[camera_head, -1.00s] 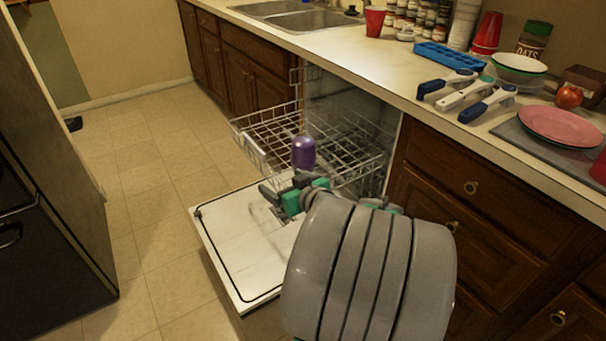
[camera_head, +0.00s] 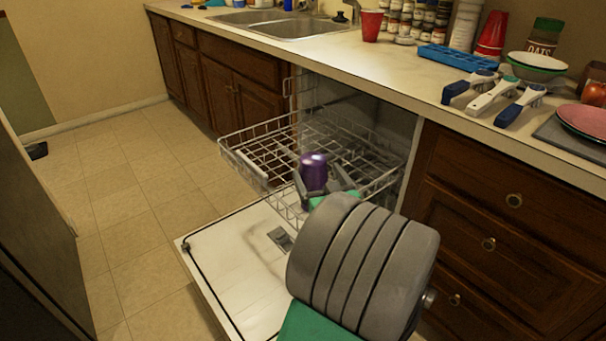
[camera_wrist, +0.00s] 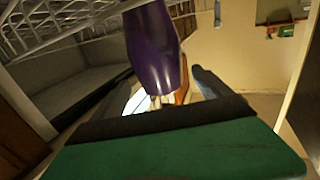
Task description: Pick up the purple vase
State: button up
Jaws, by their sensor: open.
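The purple vase (camera_head: 313,171) shows at the pulled-out upper dishwasher rack (camera_head: 262,163) in the head view. It is a shiny, rounded shape. In the wrist view the vase (camera_wrist: 152,50) hangs into the upper middle, just beyond the green and black gripper body, with its narrower end downward. My gripper (camera_head: 325,188) is open, with one grey finger on each side of the vase in the head view. Whether the fingers touch it I cannot tell. My arm's wrist hides the lower part of the gripper.
The open dishwasher door (camera_head: 235,265) lies below the rack. The counter (camera_head: 400,75) runs along the right, with brushes, a blue tray (camera_head: 457,58), a red cup (camera_head: 371,25) and bowls (camera_head: 537,66). Drawers (camera_head: 490,215) stand close right of my arm.

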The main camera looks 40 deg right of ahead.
aim_at(310, 157)
jog(key=x, duration=0.7)
jog(key=shift+w+d+r, duration=0.15)
jog(key=shift+w+r, duration=0.05)
jog(key=shift+c, duration=0.5)
jog(key=c, duration=1.8)
